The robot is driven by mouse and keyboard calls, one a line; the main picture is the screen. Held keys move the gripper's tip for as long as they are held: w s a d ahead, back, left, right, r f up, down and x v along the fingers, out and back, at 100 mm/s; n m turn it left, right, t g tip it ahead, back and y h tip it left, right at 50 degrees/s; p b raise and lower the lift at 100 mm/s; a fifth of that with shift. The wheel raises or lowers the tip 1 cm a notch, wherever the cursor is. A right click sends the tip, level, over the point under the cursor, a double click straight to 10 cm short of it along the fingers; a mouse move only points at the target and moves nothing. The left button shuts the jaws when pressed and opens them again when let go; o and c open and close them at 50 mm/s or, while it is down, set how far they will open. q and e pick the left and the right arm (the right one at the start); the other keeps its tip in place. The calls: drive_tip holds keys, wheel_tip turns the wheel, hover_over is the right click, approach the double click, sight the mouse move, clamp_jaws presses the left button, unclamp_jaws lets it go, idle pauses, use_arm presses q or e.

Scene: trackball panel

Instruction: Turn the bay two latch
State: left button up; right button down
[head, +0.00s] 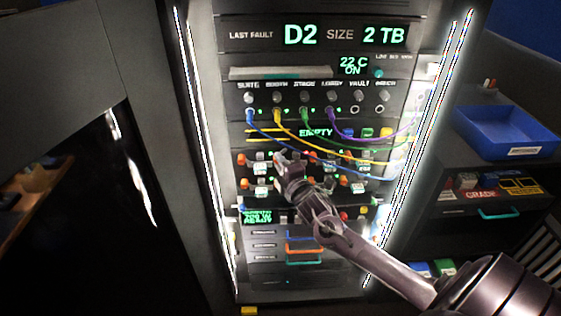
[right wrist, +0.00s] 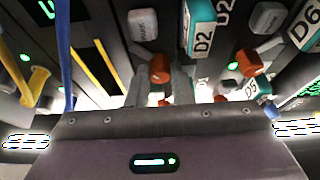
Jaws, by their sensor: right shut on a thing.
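The panel rack (head: 384,130) stands ahead with rows of drive bays and small orange latches. In the right wrist view an orange latch knob (right wrist: 160,68) sits beside the label D2 (right wrist: 203,40), which marks bay two. My right gripper (right wrist: 160,92) has one finger on each side of this knob and is shut on it. In the head view my right gripper (head: 284,162) is at the bay rows and hides part of them. My left gripper is not in view.
Another orange knob (right wrist: 250,62) is close on the right, near D5 and D6 labels. Blue, yellow, green and purple cables (head: 345,138) hang above the bays. The display (head: 318,35) reads last fault D2, size 2 TB. A blue bin (head: 510,130) stands at right.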

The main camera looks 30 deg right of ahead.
idle(0.4)
drive_tip(key=c, duration=1.3)
unclamp_jaws()
drive_tip(key=shift+s, duration=0.1)
drive_tip(key=shift+s+a+b, duration=0.2)
drive_tip(key=shift+s+b, duration=0.05)
drive_tip(key=shift+s, duration=1)
drive_tip(key=shift+s+a+b, duration=0.25)
drive_tip(key=shift+s, duration=1)
drive_tip(key=shift+s+a+b, duration=0.2)
drive_tip(key=shift+s+b, duration=0.05)
drive_tip(key=shift+s, duration=1)
drive_tip(key=shift+f, duration=0.1)
